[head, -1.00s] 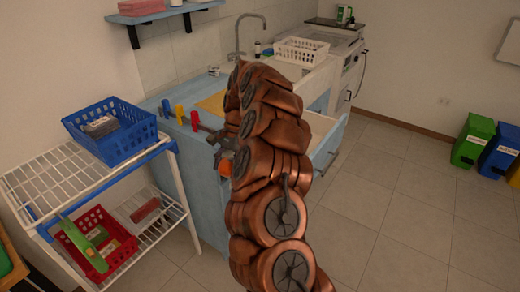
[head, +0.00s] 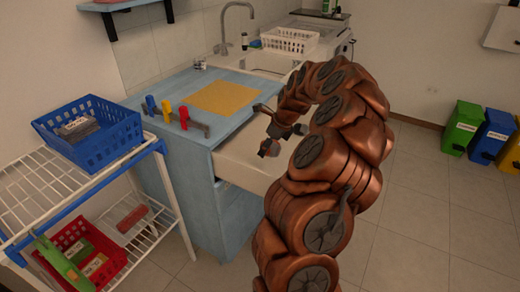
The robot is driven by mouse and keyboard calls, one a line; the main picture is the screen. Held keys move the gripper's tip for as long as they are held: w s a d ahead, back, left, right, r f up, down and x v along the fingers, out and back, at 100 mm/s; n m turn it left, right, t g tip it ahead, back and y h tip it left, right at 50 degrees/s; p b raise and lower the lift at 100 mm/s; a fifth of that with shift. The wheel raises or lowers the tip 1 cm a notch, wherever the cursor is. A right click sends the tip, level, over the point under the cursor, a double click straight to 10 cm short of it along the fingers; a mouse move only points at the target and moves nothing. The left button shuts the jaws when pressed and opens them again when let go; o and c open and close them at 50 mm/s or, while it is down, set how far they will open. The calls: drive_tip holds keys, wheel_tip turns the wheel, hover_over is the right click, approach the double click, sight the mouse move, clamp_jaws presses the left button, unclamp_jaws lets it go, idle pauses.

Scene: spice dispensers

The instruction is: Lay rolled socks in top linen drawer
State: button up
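The blue cabinet (head: 180,170) stands left of my arm, with its top drawer (head: 240,165) pulled out and its pale inside showing. My gripper (head: 266,130) is over the open drawer, near its far right part. Dark finger parts and a small grey-red piece show at its end, but they are too small to tell whether it is open or holds anything. My copper-coloured arm hides the drawer's right side. No rolled socks can be made out in this view.
A yellow mat (head: 228,97) and coloured hooks (head: 168,112) are on the cabinet top. A white rack (head: 28,195) at left bears a blue basket (head: 95,150) and a red basket (head: 112,262). A white basket (head: 290,40) stands by the sink.

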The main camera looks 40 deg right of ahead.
wheel_tip(320, 180, down, 10)
drive_tip(key=shift+r+p, duration=0.1)
drive_tip(key=shift+p, duration=0.65)
drive_tip(key=o, duration=1.1)
drive_tip(key=shift+f, duration=0.2)
drive_tip(key=shift+o, duration=0.2)
drive_tip(key=shift+r, duration=0.1)
